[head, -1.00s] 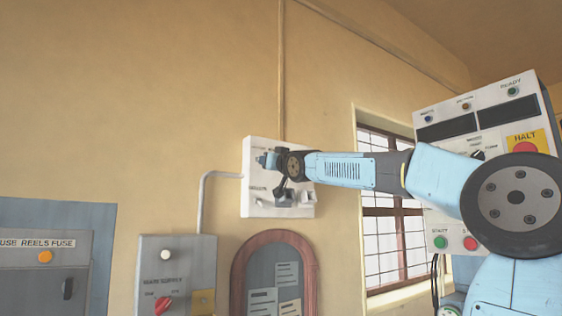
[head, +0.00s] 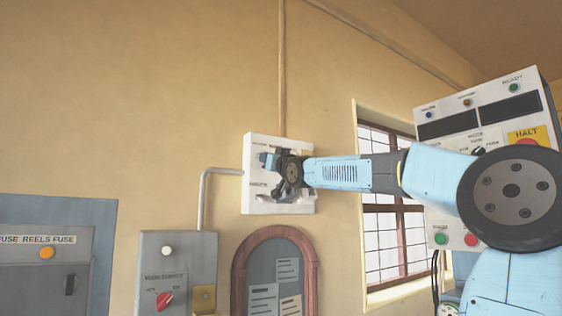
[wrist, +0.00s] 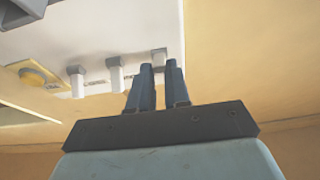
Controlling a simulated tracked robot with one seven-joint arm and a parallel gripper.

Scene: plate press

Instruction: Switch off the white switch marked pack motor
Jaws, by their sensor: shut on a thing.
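A white switch panel (head: 256,201) is fixed to the wall, with my wrist in front of it in the head view. In the wrist view the panel (wrist: 135,25) carries a row of small pale switches: a left switch (wrist: 77,82), a middle switch (wrist: 115,74) and a right switch (wrist: 159,56). My gripper (wrist: 159,67) is shut on the right switch, with one finger on either side of it. The labels are too small or hidden to read, so I cannot tell which switch is marked pack motor. My wrist hides most switches in the head view.
A grey box (head: 178,248) with a red knob is below left of the panel. A grey conduit (head: 203,190) runs up to the panel's left side. An arched notice board (head: 240,272) is below, a window (head: 385,220) to the right. A control console (head: 450,150) stands behind my arm.

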